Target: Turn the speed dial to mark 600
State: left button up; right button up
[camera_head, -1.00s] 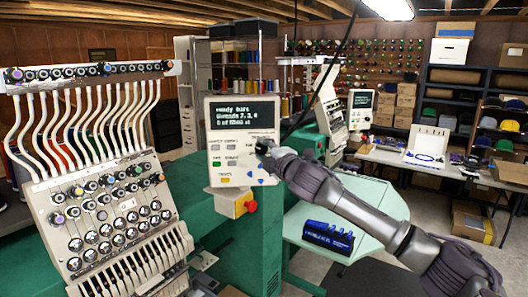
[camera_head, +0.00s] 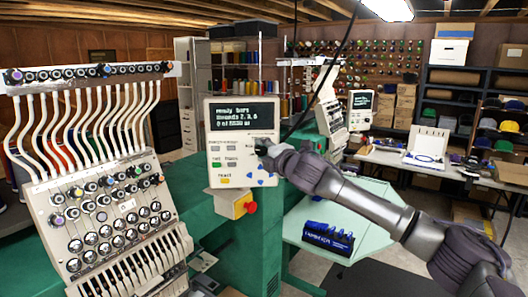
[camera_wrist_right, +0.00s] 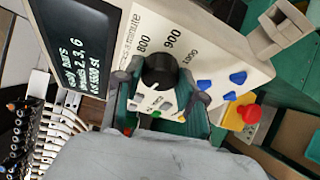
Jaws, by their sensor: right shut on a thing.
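The control panel (camera_head: 215,126) of the embroidery machine stands in the middle of the head view, with a dark screen on top. The speed dial (camera_wrist_right: 160,71) is a round black knob on this panel, seen in the right wrist view. The printed marks 800, 900 and 1000 show beside it; mark 600 is not visible there. My right gripper (camera_head: 264,150) is at the panel's right side and hides the dial in the head view. In the wrist view its fingers (camera_wrist_right: 163,82) are shut on the dial from both sides. I cannot read the dial's pointer. My left gripper is not in view.
Blue arrow buttons (camera_wrist_right: 222,87) and a red stop button (camera_wrist_right: 250,114) on a yellow box lie close to my right gripper. A thread-tension head (camera_head: 110,215) with white tubes stands at left.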

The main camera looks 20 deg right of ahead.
jog(key=o, duration=1.1)
jog(key=shift+o, duration=0.2)
jog(key=shift+s, duration=0.1)
jog(key=s+d, duration=0.2)
jog(key=s, duration=0.9)
jog(key=shift+s+r, duration=0.25)
jog(key=shift+s, duration=0.05)
